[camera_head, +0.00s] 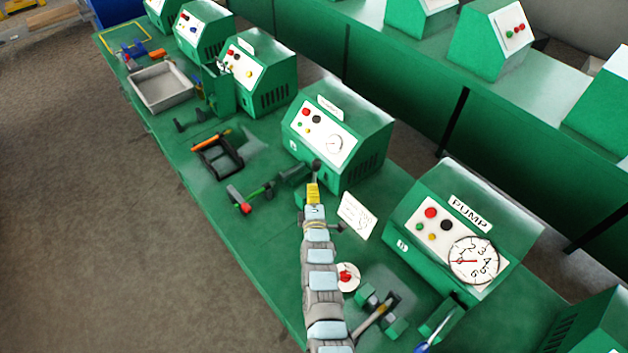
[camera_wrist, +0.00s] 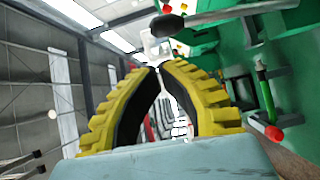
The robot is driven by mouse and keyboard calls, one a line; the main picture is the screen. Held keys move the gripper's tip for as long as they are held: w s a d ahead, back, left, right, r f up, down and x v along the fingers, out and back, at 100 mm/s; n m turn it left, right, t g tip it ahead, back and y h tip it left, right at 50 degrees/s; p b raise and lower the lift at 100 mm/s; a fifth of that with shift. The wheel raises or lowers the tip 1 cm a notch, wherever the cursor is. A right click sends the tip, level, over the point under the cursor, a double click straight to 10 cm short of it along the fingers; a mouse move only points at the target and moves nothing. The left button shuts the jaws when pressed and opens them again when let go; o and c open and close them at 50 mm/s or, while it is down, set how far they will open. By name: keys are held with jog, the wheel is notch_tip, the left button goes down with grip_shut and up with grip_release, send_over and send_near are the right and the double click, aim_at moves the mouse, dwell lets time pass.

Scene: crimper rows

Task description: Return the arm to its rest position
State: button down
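My arm runs up the middle of the head view, over the front edge of the green bench (camera_head: 235,245). My gripper (camera_head: 313,187) is the small yellow end beside the second-nearest green machine (camera_head: 345,120). In the wrist view, the two yellow fingers with black inner pads of my gripper (camera_wrist: 159,66) bow outward and their tips meet. Nothing is seen held between them; only far background shows in the gap. A dark round lever knob (camera_wrist: 166,26) is just beyond the tips in the wrist view; it appears close to the gripper in the head view (camera_head: 316,165).
A green machine marked PUMP (camera_head: 465,225) with a dial stands at right. A white card (camera_head: 356,215) and a red knob on a white disc (camera_head: 346,277) are beside my arm. A green-handled tool (camera_head: 256,193), a black tray (camera_head: 218,157) and a grey bin (camera_head: 160,88) lie further back.

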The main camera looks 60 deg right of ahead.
jog(key=shift+s+a, duration=0.25)
jog(key=shift+a, duration=0.15)
dwell(0.3)
